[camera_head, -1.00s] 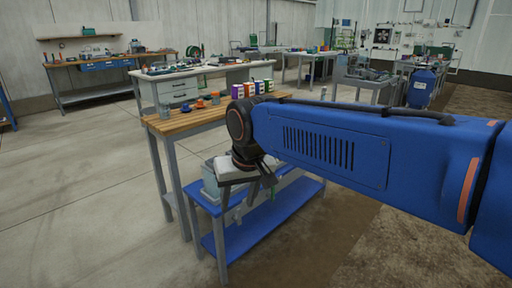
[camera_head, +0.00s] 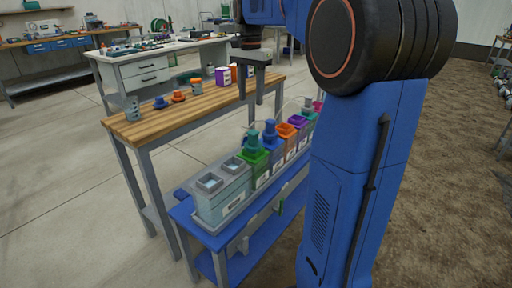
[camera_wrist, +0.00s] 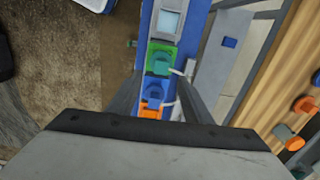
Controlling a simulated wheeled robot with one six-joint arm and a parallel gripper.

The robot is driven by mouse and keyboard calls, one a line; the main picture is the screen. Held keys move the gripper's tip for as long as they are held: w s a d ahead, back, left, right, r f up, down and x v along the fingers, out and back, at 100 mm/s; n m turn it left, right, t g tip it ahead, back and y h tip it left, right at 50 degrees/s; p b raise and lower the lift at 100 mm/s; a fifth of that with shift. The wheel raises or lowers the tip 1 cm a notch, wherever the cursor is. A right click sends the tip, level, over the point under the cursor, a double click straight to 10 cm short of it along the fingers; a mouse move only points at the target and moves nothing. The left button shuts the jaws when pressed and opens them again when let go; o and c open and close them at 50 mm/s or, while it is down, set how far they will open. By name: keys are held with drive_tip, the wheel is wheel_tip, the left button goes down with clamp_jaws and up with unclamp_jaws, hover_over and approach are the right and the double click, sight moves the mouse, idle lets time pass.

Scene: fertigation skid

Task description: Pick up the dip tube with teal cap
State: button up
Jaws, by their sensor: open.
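The teal cap (camera_head: 251,139) stands upright in a green-rimmed container (camera_head: 257,159) in the row on the blue bench. The tube below it is hidden inside. In the wrist view the teal cap (camera_wrist: 158,63) shows between my fingers, over the green rim. My gripper (camera_head: 251,102) is open and empty, pointing down, and appears above the row of containers. In the wrist view my gripper (camera_wrist: 160,80) has its two fingers on either side of the row. I see no contact with the cap.
A blue cap (camera_head: 270,130) stands close behind the teal one, followed by orange (camera_head: 287,131), purple and pink tops. A grey container (camera_head: 222,195) with two square openings is in front. The wooden table (camera_head: 160,122) alongside holds cups and boxes.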

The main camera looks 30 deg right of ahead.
sight(253, 132)
drive_tip(key=f, duration=0.4)
drive_tip(key=w+d+f, duration=0.1)
drive_tip(key=f, duration=0.7)
drive_tip(key=shift+w+d, duration=0.2)
drive_tip(key=shift+w, duration=0.05)
drive_tip(key=shift+d+f, duration=0.2)
drive_tip(key=shift+f, duration=2.4)
clamp_jaws()
drive_tip(key=shift+r, duration=0.1)
